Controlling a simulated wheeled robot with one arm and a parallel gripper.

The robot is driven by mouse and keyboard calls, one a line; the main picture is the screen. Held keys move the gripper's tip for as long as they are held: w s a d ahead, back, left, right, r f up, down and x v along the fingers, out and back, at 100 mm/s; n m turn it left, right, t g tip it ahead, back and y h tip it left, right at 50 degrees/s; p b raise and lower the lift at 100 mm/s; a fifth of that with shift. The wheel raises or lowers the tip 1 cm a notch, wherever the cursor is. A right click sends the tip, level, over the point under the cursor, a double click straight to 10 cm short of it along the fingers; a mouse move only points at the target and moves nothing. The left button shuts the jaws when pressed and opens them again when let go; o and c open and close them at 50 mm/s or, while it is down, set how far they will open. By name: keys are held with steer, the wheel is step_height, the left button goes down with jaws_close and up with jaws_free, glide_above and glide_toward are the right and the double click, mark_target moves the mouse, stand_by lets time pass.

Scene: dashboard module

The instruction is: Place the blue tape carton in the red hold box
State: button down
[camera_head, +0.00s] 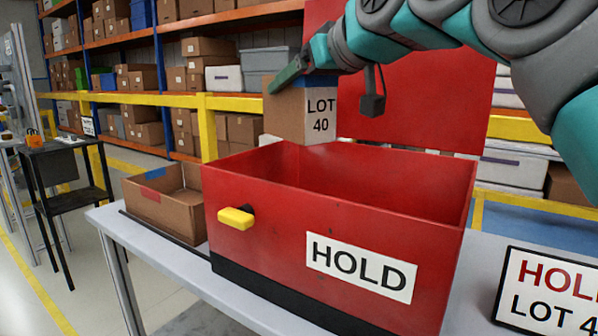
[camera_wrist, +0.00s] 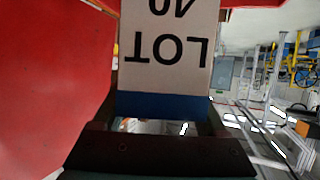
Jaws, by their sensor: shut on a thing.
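The red hold box (camera_head: 255,210) stands open on the table, with a white HOLD label and a yellow handle on its sides. My gripper (camera_head: 303,80) is shut on the blue tape carton (camera_head: 290,112), a brown carton with a white LOT 40 label. In the wrist view the carton (camera_wrist: 165,105) shows its label upside down and a blue tape band near my gripper (camera_wrist: 165,125). The carton hangs upright near the box's far left corner, its bottom about level with the far rim in the picture. I cannot tell whether it is over the opening. The box's inside looks empty where visible.
An upright red panel (camera_head: 420,110) rises behind the box. A low open cardboard box (camera_head: 165,208) with blue and red tape stands to its left on the grey table (camera_head: 165,250). A HOLD LOT sign (camera_head: 548,295) stands at the right. Shelves and yellow rails are behind.

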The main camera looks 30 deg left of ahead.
step_height(320, 180, down, 14)
steer(key=b, duration=0.1)
stand_by(0.7)
steer(key=shift+f, duration=0.55)
jaws_free()
steer(key=shift+s+r, duration=0.1)
steer(key=r+v, duration=0.1)
steer(key=v, duration=1.1)
steer(key=shift+b, duration=0.3)
steer(key=shift+r, duration=0.1)
